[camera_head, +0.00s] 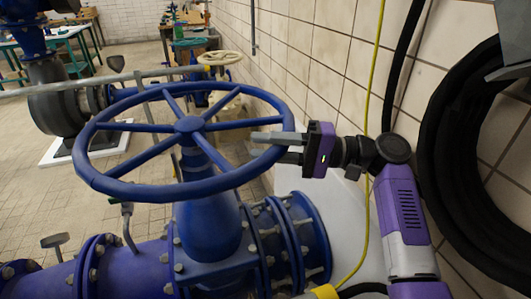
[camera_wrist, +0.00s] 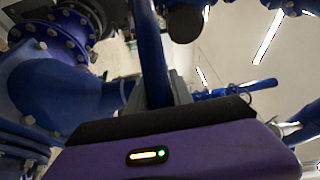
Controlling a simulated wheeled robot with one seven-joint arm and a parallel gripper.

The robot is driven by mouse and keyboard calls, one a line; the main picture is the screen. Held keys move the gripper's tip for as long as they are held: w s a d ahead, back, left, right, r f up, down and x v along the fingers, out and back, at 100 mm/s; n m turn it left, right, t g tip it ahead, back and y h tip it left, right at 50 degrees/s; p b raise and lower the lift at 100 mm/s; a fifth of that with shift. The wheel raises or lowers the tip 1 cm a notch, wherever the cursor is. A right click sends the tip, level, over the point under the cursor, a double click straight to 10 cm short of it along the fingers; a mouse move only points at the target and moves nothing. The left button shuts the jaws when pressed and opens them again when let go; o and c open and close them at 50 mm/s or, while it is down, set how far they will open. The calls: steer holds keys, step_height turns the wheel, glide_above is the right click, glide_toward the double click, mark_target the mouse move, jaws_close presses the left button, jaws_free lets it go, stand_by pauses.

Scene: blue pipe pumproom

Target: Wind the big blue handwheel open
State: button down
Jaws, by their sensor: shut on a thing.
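The big blue handwheel (camera_head: 105,183) lies roughly level on its stem above a blue valve body (camera_head: 210,225) in the head view, with several spokes running from its hub (camera_head: 189,125). My gripper (camera_head: 270,146) comes in from the right, its two grey fingers at the right side of the rim, one above the other. It is shut on the rim. In the wrist view the blue rim (camera_wrist: 151,60) runs up from between the fingers, which are partly hidden behind the purple gripper housing.
A blue flanged pipe (camera_head: 130,268) runs below the wheel. A smaller cream handwheel (camera_head: 220,58) stands behind it. A tiled wall (camera_head: 330,60) is on the right, with a yellow cable (camera_head: 372,90) and a coiled black hose (camera_head: 450,130). A grey rail (camera_head: 140,77) crosses behind the wheel.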

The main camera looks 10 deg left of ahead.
steer(key=shift+w, duration=0.15)
steer(key=c, duration=1.1)
jaws_free()
